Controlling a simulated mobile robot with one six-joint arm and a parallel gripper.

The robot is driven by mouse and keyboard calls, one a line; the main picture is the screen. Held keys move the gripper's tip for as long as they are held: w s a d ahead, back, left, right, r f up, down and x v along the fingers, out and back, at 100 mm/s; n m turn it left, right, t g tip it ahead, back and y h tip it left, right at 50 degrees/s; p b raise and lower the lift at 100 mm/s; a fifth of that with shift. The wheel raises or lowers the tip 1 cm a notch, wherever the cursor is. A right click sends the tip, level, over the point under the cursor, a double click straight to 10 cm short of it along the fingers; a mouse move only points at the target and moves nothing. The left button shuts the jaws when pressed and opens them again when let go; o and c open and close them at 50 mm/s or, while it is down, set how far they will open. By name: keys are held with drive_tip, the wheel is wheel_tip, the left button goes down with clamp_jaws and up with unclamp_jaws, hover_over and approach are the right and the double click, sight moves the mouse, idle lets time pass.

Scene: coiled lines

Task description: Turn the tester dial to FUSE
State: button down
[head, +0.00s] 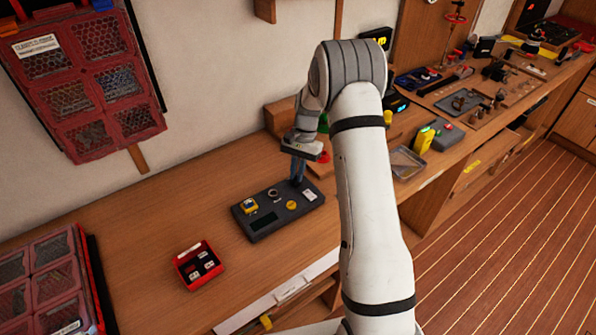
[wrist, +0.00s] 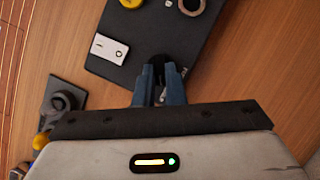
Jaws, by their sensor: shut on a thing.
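The tester (head: 285,221) is a dark grey panel lying flat on the bench. It carries a small screen, a yellow block, a grey ring, a yellow button (head: 291,204) and a white plate (head: 310,195). My gripper (head: 297,180) points down at its far right part. In the wrist view the blue fingers (wrist: 160,88) are shut on a dark knob, the tester dial (wrist: 161,62), at the edge of the tester (wrist: 150,30). The fingers hide most of the dial, and I cannot read its setting. A pale marking shows partly beside the fingers.
A red box (head: 181,271) with small items stands on the bench left of the tester. A yellow device (head: 424,139) and a grey tray (head: 408,163) lie to the right, past my arm. Red mesh cases hang on the wall and stand at front left.

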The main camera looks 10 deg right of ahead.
idle(0.3)
drive_tip(key=shift+w+a+f+n+h+b, duration=0.15)
drive_tip(key=shift+n+h+b, duration=0.35)
drive_tip(key=shift+n, duration=0.5)
drive_tip(key=n+h+b, duration=0.1)
drive_tip(key=n, duration=0.2)
drive_tip(key=shift+a+n+g, duration=0.15)
drive_tip(key=shift+n+g, duration=0.15)
drive_tip(key=shift+g, duration=0.1)
drive_tip(key=n, duration=0.2)
drive_tip(key=n+h+b, duration=0.1)
drive_tip(key=n, duration=0.1)
drive_tip(key=n+h+b, duration=0.1)
drive_tip(key=n, duration=0.1)
drive_tip(key=shift+a, duration=0.25)
drive_tip(key=shift+h, duration=0.3)
drive_tip(key=c, duration=1.5)
unclamp_jaws()
drive_tip(key=shift+r, duration=0.2)
